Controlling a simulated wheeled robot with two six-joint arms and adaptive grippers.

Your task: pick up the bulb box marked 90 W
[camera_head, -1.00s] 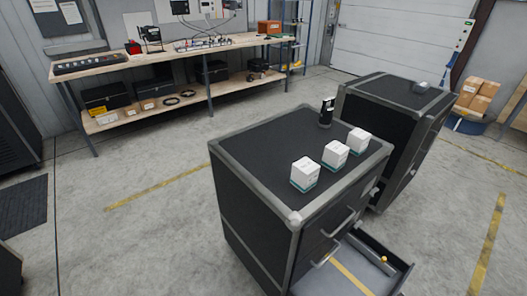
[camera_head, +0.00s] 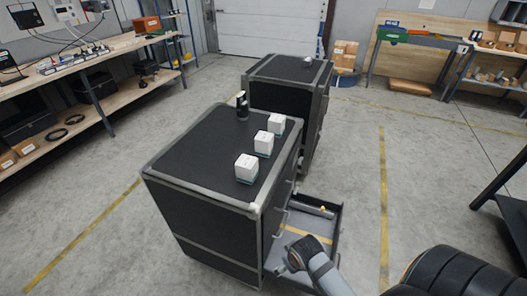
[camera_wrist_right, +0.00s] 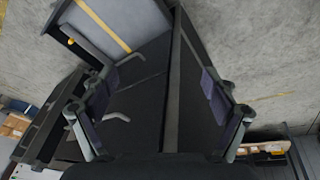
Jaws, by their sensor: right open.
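Three white boxes with teal bases stand in a row on top of the black cabinet (camera_head: 205,140) in the head view: a near box (camera_head: 246,168), a middle box (camera_head: 263,144) and a far box (camera_head: 276,124). Their markings are too small to read, so I cannot tell which is 90 W. My right gripper (camera_head: 289,260) is low at the cabinet's front, by the open drawer, below and apart from the boxes. In the right wrist view its fingers (camera_wrist_right: 160,105) are spread and empty, with no box in sight. My left gripper is not in view.
The pulled-out drawer (camera_head: 337,222) juts from the cabinet's front; it also shows in the right wrist view (camera_wrist_right: 120,22). A small black object (camera_head: 242,105) stands behind the boxes. A second black cabinet (camera_head: 290,68) stands behind. Floor to the right is partly clear.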

